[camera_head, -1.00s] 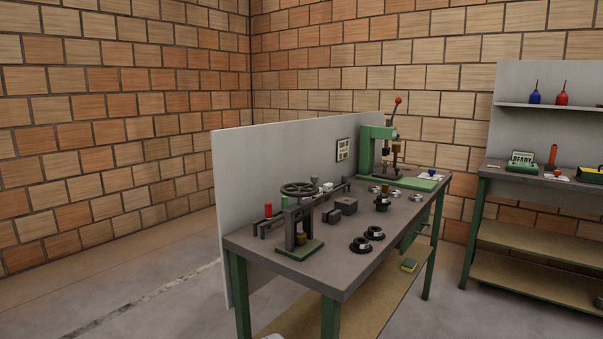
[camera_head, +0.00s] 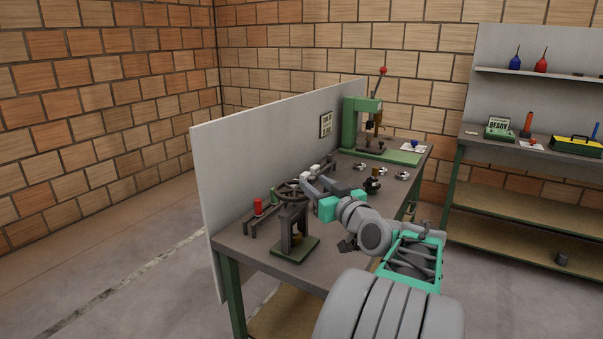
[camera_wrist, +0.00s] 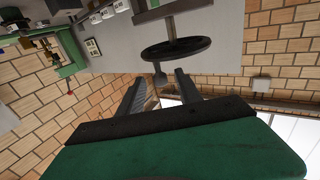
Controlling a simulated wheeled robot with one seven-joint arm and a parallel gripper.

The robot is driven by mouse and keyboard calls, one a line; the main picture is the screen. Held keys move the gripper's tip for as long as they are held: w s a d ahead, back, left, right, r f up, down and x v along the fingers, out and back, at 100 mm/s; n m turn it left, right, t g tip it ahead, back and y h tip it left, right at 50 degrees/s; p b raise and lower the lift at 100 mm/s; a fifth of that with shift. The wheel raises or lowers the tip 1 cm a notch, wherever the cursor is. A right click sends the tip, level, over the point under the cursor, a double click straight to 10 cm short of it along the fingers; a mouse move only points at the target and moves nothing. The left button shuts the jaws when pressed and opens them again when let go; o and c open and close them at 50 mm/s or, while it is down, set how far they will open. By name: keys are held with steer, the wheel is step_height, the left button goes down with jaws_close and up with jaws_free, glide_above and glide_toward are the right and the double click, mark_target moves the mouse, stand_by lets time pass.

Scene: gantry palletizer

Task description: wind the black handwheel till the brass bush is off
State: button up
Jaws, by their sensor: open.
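The black handwheel (camera_head: 291,191) sits on top of a dark upright puller frame on a green base (camera_head: 296,249), at the near end of the bench. The brass bush (camera_head: 297,238) shows low inside the frame, partly hidden by its uprights. My gripper (camera_head: 313,181) is open and empty, just right of the handwheel and about level with it in the head view. In the wrist view the handwheel (camera_wrist: 176,48) lies beyond the open fingers (camera_wrist: 160,77), apart from them. The wrist picture looks turned over.
A green press (camera_head: 362,130) with a red-knobbed lever stands at the bench's far end. A rack with a red-handled tool (camera_head: 257,207) is left of the puller. A grey panel (camera_head: 240,160) backs the bench. Several small parts lie beyond my arm.

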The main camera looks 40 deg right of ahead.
mark_target(295, 184)
steer(key=p+x, duration=0.1)
steer(key=x, duration=0.4)
steer(key=shift+w, duration=0.35)
jaws_close()
